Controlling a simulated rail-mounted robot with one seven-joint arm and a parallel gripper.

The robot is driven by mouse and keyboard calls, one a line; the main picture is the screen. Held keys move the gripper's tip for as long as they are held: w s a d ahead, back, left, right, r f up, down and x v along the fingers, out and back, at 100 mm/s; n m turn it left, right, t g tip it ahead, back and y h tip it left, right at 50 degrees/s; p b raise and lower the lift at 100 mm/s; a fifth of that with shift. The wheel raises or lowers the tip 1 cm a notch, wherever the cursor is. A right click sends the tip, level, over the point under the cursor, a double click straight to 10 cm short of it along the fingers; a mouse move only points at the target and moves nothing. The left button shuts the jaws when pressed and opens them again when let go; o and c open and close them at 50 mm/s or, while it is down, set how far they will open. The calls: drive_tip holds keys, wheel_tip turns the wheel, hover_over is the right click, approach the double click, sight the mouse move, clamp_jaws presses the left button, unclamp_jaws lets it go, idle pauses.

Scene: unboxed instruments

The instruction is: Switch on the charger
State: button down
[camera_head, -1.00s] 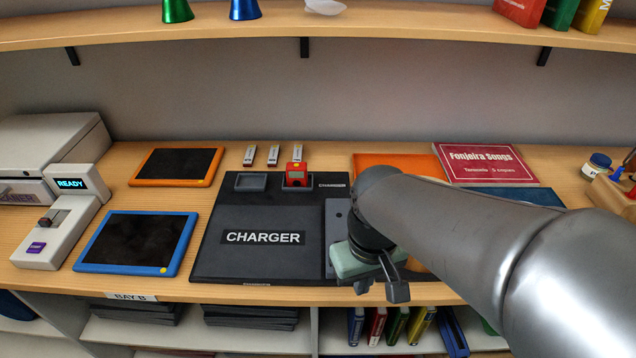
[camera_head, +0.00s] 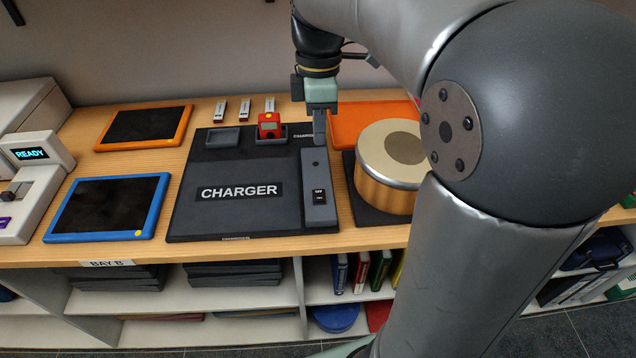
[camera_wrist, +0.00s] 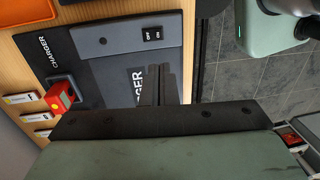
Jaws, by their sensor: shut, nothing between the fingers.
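The charger (camera_head: 205,215) is a flat black board with a white CHARGER label on the bench. A grey panel (camera_head: 317,170) along its right side carries a small black rocker switch (camera_head: 319,196) marked OFF and ON. The switch also shows in the wrist view (camera_wrist: 153,34); which way it is pressed is too small to tell. A red device (camera_head: 269,125) sits in the right of two slots at the charger's back. My gripper (camera_head: 319,138) is shut and empty, pointing down above the far end of the grey panel. In the wrist view its fingers (camera_wrist: 158,85) stand apart from the switch.
Orange (camera_head: 150,126) and blue-framed (camera_head: 60,233) tablets lie to the left. Several small white sticks (camera_head: 245,107) lie behind. Shelves with books are below the bench.

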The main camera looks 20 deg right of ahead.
sight(320, 199)
drive_tip(key=f, duration=0.4)
drive_tip(key=s+f, duration=0.1)
drive_tip(key=f, duration=0.8)
drive_tip(key=shift+s+a+f, duration=0.2)
drive_tip(key=shift+s+f, duration=0.15)
drive_tip(key=shift+f, duration=0.05)
